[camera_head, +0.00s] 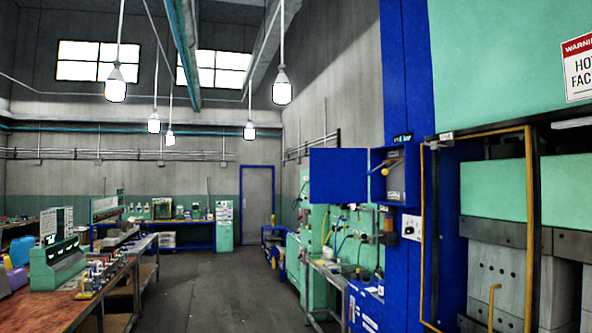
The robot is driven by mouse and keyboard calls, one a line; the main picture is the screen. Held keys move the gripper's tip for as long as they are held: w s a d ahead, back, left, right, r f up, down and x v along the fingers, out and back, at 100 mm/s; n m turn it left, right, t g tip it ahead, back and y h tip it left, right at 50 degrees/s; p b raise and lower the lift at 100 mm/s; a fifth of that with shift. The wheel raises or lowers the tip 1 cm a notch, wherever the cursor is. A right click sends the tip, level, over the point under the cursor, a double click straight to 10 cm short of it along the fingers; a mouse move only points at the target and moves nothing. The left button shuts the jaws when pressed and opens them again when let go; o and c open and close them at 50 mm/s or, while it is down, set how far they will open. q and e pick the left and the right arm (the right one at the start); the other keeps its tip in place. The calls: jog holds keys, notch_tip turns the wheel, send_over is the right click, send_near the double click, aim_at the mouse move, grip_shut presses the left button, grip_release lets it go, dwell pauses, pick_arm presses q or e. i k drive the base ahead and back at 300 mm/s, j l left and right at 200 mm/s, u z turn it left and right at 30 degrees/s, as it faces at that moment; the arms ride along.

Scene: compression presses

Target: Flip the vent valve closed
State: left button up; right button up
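Neither of my grippers is in view. An open blue box (377,158) is fixed to the blue press column at centre right, with a small label above it that is too small to read. A yellow lever handle (391,167) with a round knob slants across the dark unit (396,186) in this box. It may be the vent valve, but I cannot read a name on it. Its open or closed state is not clear.
The box's blue door (338,177) stands open to the left. A cluttered workbench (70,302) stands at left. The grey floor aisle (205,290) is clear towards the back door (257,195).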

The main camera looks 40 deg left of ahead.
aim_at(385, 171)
jog(key=u, duration=0.65)
jog(key=i+j+u, duration=0.2)
jog(key=i, duration=1.1)
jog(key=i+j+u, duration=0.15)
jog(key=i, duration=1.15)
jog(key=j, duration=0.05)
